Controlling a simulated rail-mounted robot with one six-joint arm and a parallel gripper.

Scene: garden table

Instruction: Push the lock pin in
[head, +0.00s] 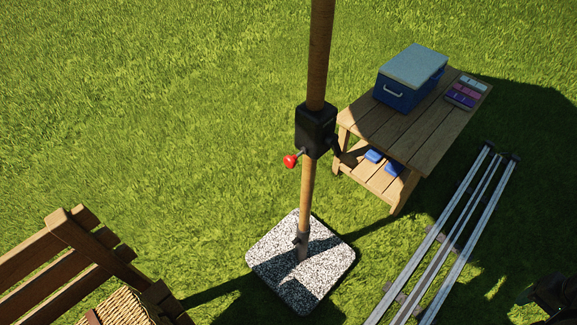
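An upright wooden pole (308,183) passes through a black housing (316,128) and stands in a speckled stone base (275,262). A red knob (290,161) on a short stem sticks out from the lower left of the housing. I cannot make out my gripper in this view.
Metal rails (448,235) run at right. A wooden chair (62,262) stands lower left. Grass left of the pole is clear.

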